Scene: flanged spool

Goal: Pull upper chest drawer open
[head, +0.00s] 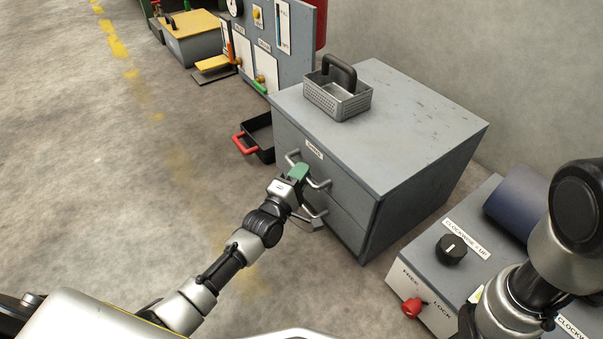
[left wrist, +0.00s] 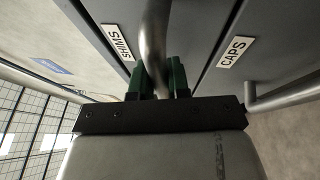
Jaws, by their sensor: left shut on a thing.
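The grey chest (head: 400,135) stands right of centre in the head view, with two drawers facing me. The upper drawer (head: 335,172) bears a label that reads SHIMS in the left wrist view, and its front looks flush with the chest. My left gripper (head: 299,172) is shut on the upper drawer handle (head: 320,184); the green fingers sit on either side of the bar (left wrist: 155,40) in the left wrist view. The lower drawer handle (head: 316,212) is just below my gripper, and its drawer is labelled CAPS (left wrist: 236,52). My right gripper is out of view.
A metal basket (head: 337,100) with a dark handle sits on the chest top. A black tray (head: 260,135) with a red handle lies behind the chest's left side. A control box (head: 430,265) with knobs stands at right. The floor on the left is clear.

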